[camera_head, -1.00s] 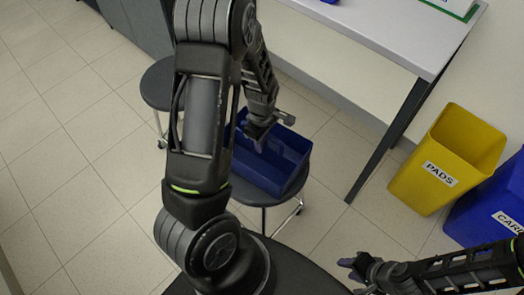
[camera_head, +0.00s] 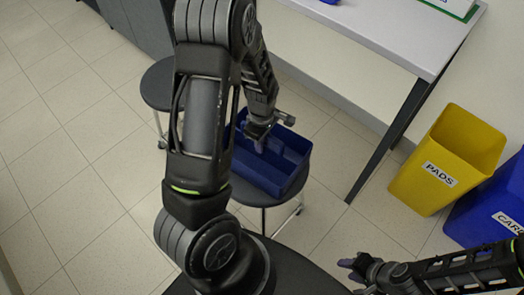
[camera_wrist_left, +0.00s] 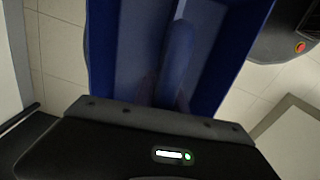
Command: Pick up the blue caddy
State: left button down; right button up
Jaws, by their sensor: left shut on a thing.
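The blue caddy (camera_head: 285,180) is an open box with a raised middle part, on the round dark stool. My left gripper (camera_head: 259,145) reaches down into it from above and is shut on its middle part. In the left wrist view the caddy (camera_wrist_left: 232,50) fills the middle, with a long blue bar running up from between the fingers; the fingertips are hard to make out. My left forearm hides part of the caddy's left side. My right gripper (camera_head: 350,265) is low at the right, away from the caddy; its finger opening is unclear.
The caddy's stool (camera_head: 299,190) stands by the grey table (camera_head: 375,40). Another stool (camera_head: 157,88) is behind my left arm. A yellow PADS bin (camera_head: 435,175) and a blue bin (camera_head: 485,215) stand at the right. Tiled floor is free at the left.

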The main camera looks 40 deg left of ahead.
pick_arm(q)
jog(key=shift+r, duration=0.1)
notch_tip(320, 180, up, 10)
jog(key=shift+f+p, duration=0.1)
jog(key=shift+p, duration=0.8)
